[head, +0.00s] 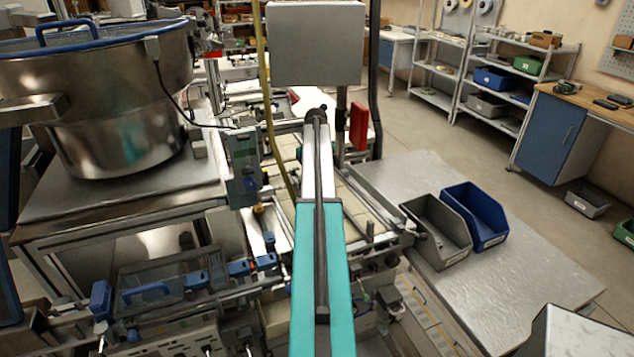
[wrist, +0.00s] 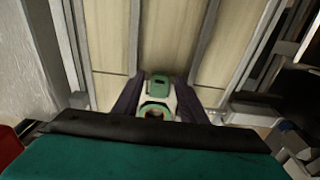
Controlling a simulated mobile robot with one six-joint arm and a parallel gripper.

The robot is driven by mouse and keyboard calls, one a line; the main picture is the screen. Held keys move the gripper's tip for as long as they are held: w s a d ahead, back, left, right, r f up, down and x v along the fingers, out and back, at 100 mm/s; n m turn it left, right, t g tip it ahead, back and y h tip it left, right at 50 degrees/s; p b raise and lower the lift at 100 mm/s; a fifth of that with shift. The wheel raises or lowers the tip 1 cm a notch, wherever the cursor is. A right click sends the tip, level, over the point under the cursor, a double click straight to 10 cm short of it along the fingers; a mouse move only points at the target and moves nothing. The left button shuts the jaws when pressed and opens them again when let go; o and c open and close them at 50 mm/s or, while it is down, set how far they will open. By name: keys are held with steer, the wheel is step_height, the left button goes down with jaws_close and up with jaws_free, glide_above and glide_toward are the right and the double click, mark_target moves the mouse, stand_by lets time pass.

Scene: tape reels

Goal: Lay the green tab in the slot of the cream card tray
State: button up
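My gripper (wrist: 158,96) shows in the wrist view as two dark fingers, one on each side of a small green-and-white piece. This piece, the green tab (wrist: 159,82), has a small dark opening near its far end and a green ring with a brownish hole nearer my wrist. The fingers appear to press on its sides. Ahead of and below it lie long cream panels (wrist: 170,40) between grey rails. I cannot tell whether these belong to the cream card tray, and no slot can be made out. In the head view my arm hides the gripper and the tab.
A large metal bowl (head: 100,90) stands on a steel table at left. A grey bin (head: 437,228) and a blue bin (head: 475,214) sit on a metal-topped surface at right. A grey panel (head: 315,45) and a red box (head: 358,125) stand ahead.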

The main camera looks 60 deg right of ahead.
steer(key=shift+w+r+p, duration=0.1)
steer(key=shift+r+p, duration=0.2)
steer(key=shift+r, duration=0.25)
step_height(320, 180, up, 12)
steer(key=b, duration=0.3)
steer(key=shift+b, duration=0.4)
stand_by(0.9)
